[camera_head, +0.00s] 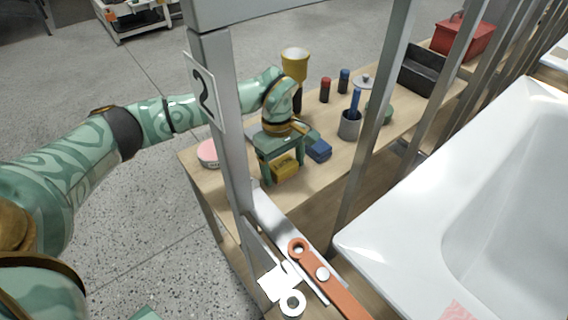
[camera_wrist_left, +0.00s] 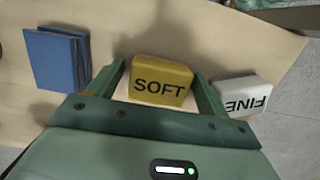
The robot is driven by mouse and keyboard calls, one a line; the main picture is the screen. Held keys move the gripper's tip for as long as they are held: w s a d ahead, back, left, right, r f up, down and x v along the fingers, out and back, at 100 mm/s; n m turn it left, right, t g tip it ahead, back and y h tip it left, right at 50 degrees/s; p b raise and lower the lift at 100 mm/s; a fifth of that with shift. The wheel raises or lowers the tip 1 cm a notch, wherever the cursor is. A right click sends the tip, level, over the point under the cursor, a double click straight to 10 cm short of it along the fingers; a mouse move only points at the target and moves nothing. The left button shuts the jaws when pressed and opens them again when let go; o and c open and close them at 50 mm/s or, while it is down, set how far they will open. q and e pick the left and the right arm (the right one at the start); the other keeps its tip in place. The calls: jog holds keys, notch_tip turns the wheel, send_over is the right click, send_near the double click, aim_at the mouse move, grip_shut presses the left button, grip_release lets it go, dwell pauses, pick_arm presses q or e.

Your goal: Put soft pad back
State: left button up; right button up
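The soft pad (camera_head: 285,170) is a yellow block on the wooden table (camera_head: 330,175). In the left wrist view the soft pad (camera_wrist_left: 160,80) shows the word SOFT on its near face. My left gripper (camera_head: 282,165) reaches down over it; its two green fingers (camera_wrist_left: 157,78) stand on either side of the pad. They look open, with a narrow gap on the pad's left; contact on the right is unclear. A white pad marked FINE (camera_wrist_left: 240,95) lies just right of the right finger. My right gripper is not in view.
A blue block (camera_head: 318,150) lies close to the left gripper. A grey cup (camera_head: 349,127), a dark tray (camera_head: 422,72) and a red box (camera_head: 462,38) stand farther along the table. Metal posts (camera_head: 372,130) rise between the table and a white bathtub shell (camera_head: 420,225).

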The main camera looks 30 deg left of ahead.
aim_at(278, 159)
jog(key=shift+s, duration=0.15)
pick_arm(q)
notch_tip(278, 159, up, 12)
jog(key=a+p, duration=0.1)
jog(key=p, duration=0.3)
jog(key=shift+w+a+p, duration=0.25)
jog(key=shift+a+p, duration=0.05)
jog(key=shift+a, duration=0.05)
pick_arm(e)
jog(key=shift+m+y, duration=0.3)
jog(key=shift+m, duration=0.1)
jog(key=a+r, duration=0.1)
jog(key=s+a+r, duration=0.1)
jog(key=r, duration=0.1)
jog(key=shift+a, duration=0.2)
pick_arm(q)
jog(key=shift+a, duration=0.1)
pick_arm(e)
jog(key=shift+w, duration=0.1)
